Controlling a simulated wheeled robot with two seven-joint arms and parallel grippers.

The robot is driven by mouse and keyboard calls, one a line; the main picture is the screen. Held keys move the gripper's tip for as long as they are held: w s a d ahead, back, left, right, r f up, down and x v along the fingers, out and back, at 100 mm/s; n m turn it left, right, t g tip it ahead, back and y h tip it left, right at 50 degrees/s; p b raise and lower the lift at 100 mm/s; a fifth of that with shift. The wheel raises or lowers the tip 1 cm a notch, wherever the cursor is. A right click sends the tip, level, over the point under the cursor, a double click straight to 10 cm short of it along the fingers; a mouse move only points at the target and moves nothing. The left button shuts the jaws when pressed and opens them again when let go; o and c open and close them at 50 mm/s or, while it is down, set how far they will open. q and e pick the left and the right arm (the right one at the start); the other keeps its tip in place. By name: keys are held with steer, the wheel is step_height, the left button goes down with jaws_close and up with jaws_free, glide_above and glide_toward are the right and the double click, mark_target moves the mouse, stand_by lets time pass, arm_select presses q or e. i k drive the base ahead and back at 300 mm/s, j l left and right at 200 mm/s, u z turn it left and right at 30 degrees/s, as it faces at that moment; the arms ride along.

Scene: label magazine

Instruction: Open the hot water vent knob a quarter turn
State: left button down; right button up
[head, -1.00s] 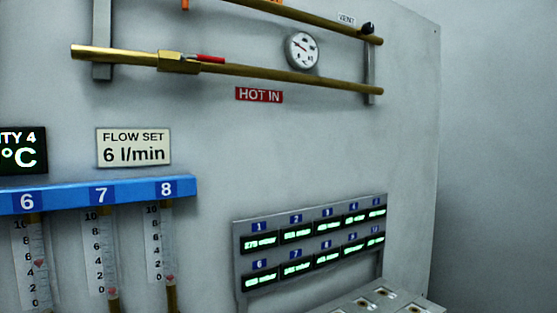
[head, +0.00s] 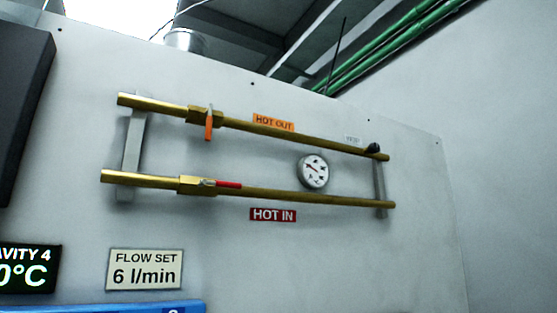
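The vent knob (head: 373,148) is a small black knob at the right end of the upper brass pipe (head: 300,137), beside a small white label (head: 352,140) that seems to read VENT. Its exact turn cannot be told at this size. The upper pipe carries an orange HOT OUT label (head: 273,122) and a valve with an orange handle (head: 209,124) hanging down across the pipe. Neither of my grippers is in the head view.
The lower brass pipe (head: 310,198) has a red handle (head: 228,184) lying along it and a red HOT IN label (head: 272,215). A round gauge (head: 313,172) sits between the pipes. A FLOW SET sign (head: 144,269) is below. The wall around the knob is clear.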

mark_target(374, 148)
steer(key=l+u, duration=0.4)
steer(key=l, duration=0.15)
steer(key=l+u, duration=0.35)
steer(key=l, duration=0.2)
steer(key=l+u, duration=0.4)
steer(key=l, duration=0.15)
